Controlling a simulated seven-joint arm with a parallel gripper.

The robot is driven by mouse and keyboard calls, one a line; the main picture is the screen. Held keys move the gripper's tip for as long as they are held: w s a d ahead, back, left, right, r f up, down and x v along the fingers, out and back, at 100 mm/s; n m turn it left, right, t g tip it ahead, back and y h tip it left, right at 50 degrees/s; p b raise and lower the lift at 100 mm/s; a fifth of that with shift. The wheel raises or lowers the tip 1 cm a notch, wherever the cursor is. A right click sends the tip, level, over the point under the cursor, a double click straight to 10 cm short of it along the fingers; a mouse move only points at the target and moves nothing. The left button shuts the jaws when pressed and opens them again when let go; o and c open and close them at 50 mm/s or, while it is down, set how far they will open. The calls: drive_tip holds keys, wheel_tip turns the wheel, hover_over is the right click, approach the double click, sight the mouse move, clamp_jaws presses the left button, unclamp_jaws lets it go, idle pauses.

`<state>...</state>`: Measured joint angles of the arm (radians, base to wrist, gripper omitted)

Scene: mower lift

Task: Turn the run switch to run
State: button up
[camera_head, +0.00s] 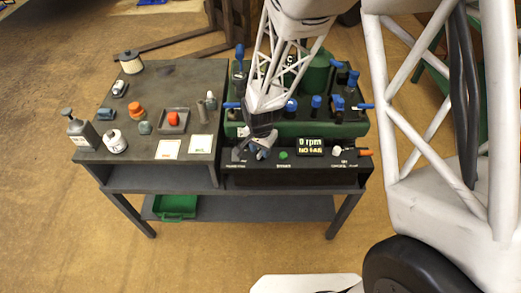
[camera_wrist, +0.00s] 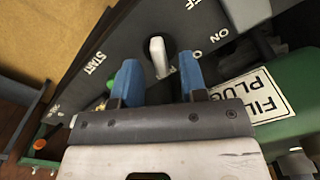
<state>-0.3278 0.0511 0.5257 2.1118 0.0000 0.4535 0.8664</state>
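The run switch appears to be a white lever (camera_wrist: 158,52) in a dark round recess on the black panel (camera_wrist: 125,45). "ON" lettering is to its right in the wrist view, and partly cut-off lettering ending in "FF" is at the top. My gripper (camera_wrist: 160,82) has two blue fingertips, apart, with the lever's near end between or just beyond them. I cannot tell whether they touch it. In the head view my gripper (camera_head: 262,146) is over the left part of the panel (camera_head: 318,160) and hides the switch.
A green button (camera_wrist: 112,86) is near the "START" lettering. A display (camera_head: 311,146) reads "0 rpm" above a less clear line. A green housing (camera_head: 350,129) with blue-handled parts stands behind the panel. Bottles and small parts stand on the bench (camera_head: 190,82) at left.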

sight(261, 152)
wheel_tip(261, 152, up, 6)
drive_tip(key=shift+r, duration=0.35)
drive_tip(key=shift+r, duration=0.1)
idle(0.6)
drive_tip(key=shift+d+r, duration=0.2)
drive_tip(key=shift+r, duration=0.05)
drive_tip(key=s+d+r+n, duration=0.1)
drive_tip(key=s+d+r, duration=0.2)
drive_tip(key=r, duration=0.3)
drive_tip(key=s+d+r+n+t, duration=0.1)
drive_tip(key=s+d+r, duration=0.2)
drive_tip(key=d+r, duration=0.15)
drive_tip(key=s+d+r+n, duration=0.1)
drive_tip(key=s+d+r, duration=0.15)
drive_tip(key=r, duration=0.35)
drive_tip(key=s+d+r+n, duration=0.1)
drive_tip(key=s+d+r, duration=0.3)
drive_tip(key=s, duration=0.3)
drive_tip(key=s+d+r+n+t, duration=0.1)
drive_tip(key=s+d+r+n, duration=0.1)
drive_tip(key=s+d+r, duration=0.2)
drive_tip(key=s+r, duration=0.2)
drive_tip(key=s, duration=0.2)
drive_tip(key=shift+t, duration=0.3)
drive_tip(key=shift+c, duration=0.4)
